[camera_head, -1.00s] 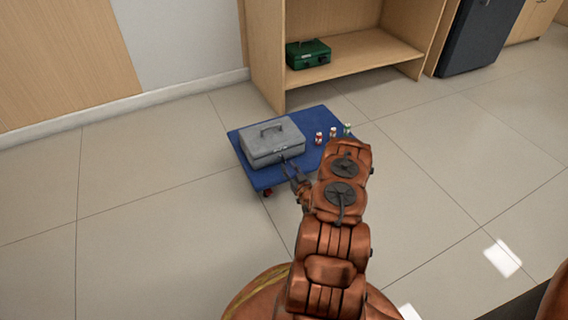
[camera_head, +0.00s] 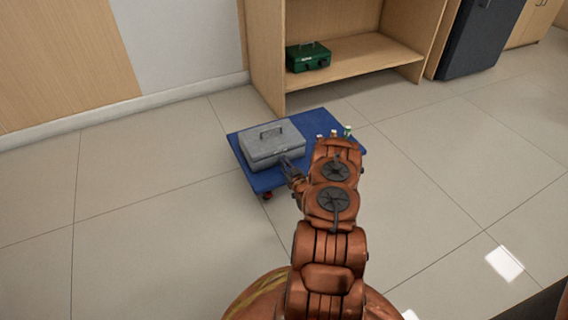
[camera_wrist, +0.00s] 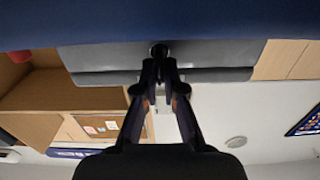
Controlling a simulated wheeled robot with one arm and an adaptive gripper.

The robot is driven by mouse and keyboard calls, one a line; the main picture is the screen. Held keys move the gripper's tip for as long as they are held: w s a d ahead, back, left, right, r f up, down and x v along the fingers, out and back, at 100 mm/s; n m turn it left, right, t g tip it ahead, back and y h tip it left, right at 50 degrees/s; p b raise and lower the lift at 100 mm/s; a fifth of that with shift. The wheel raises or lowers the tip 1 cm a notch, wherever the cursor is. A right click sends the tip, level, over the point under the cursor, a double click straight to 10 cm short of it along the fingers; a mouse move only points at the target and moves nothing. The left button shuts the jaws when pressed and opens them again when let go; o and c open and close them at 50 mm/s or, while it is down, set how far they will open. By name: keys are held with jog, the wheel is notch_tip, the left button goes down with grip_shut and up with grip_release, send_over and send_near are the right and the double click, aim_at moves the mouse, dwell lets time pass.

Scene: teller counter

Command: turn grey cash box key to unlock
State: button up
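The grey cash box (camera_head: 270,147) stands shut, handle on top, on the left part of a blue platform cart. It also shows in the wrist view (camera_wrist: 105,58), upside down. My gripper (camera_head: 287,163) is at the box's front face, near its right end. In the wrist view my gripper (camera_wrist: 160,66) has its two fingertips close together around a small dark round part, seemingly the key (camera_wrist: 159,50), at the box's front. The fingertips hide most of the key, so its turn angle cannot be told.
The blue cart (camera_head: 265,180) stands on a tiled floor. A green cash box (camera_head: 308,57) sits in a wooden shelf (camera_head: 352,66) behind. The floor left of the cart is clear.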

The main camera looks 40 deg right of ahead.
jog(key=shift+a, duration=0.15)
grip_shut()
jog(key=shift+r+m+p, duration=0.15)
jog(key=shift+m+p, duration=0.25)
jog(key=shift+p, duration=0.05)
jog(key=m+p, duration=0.2)
jog(key=m, duration=0.1)
jog(key=shift+d, duration=0.3)
jog(key=m, duration=0.1)
jog(key=m+p, duration=0.1)
jog(key=m, duration=0.2)
jog(key=shift+s+d+f, duration=0.1)
jog(key=shift+d+f, duration=0.1)
jog(key=shift+f, duration=0.05)
jog(key=m, duration=0.5)
jog(key=shift+d+f, duration=0.15)
jog(key=shift+f, duration=0.1)
jog(key=m, duration=0.2)
jog(key=m+b, duration=0.1)
jog(key=m, duration=0.2)
jog(key=shift+s+d+f, duration=0.1)
jog(key=shift+f, duration=0.1)
jog(key=o, duration=0.6)
grip_release()
